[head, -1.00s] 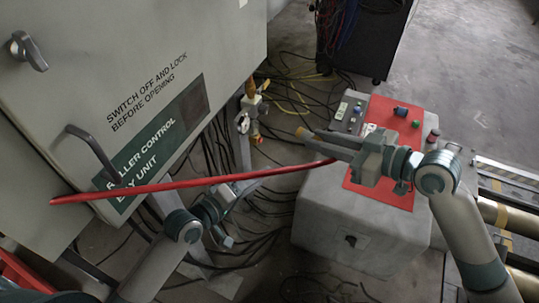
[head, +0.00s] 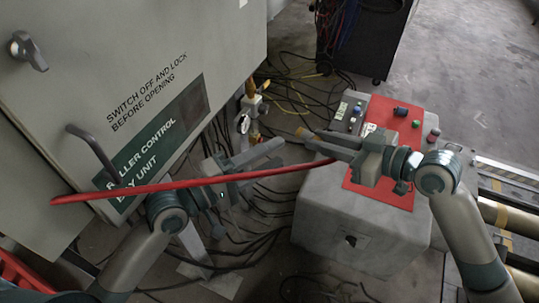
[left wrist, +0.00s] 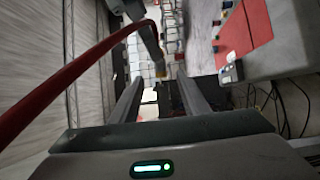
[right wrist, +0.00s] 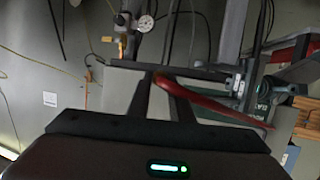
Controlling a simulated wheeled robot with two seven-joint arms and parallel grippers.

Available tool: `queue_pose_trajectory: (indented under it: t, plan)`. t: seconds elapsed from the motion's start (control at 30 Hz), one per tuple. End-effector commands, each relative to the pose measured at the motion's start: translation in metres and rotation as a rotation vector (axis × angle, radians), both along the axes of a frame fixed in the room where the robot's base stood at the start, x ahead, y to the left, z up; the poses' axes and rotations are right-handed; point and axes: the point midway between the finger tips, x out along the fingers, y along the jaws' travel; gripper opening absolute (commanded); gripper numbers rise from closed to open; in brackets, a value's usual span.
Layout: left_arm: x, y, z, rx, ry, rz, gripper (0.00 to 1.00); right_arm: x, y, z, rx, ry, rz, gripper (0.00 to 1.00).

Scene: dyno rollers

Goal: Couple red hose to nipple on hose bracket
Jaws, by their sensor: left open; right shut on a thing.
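The red hose (head: 150,187) runs from a free end over the cabinet front at left to my right gripper (head: 318,143), whose jaws are shut on its right end. In the right wrist view the hose (right wrist: 205,102) bends away from between the fingers. My left gripper (head: 276,152) is open and empty, its fingers pointing right toward the right gripper; the hose passes across it in the head view. In the left wrist view the hose (left wrist: 60,85) arcs past the left finger. A brass fitting (head: 250,88) with a gauge stands behind; I cannot tell which part is the nipple.
The grey roller control cabinet (head: 110,60) fills the left. A grey console (head: 330,215) with a red panel and buttons stands below my right gripper. Dark cables (head: 265,220) lie on the floor between them. Rollers (head: 500,215) are at right.

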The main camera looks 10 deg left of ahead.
Motion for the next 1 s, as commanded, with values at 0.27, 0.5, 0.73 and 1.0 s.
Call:
queue_pose_trajectory:
  t: [0.27,0.5,0.73,1.0]
  plan:
    - [0.015,-0.014,0.001,-0.001,-0.001,0.0,0.42,0.0,0.0,0.0,0.0,0.0,0.0,0.0]
    - [0.036,-0.035,0.001,-0.001,-0.001,0.0,0.42,0.0,0.0,0.0,0.0,0.0,0.0,0.0]
    - [0.051,-0.049,0.001,0.001,-0.002,0.001,0.42,0.0,0.0,0.0,0.0,0.0,0.0,0.0]
    - [0.053,-0.052,0.001,0.001,-0.001,0.0,0.42,0.0,0.0,0.0,0.001,0.0,0.0,0.0]
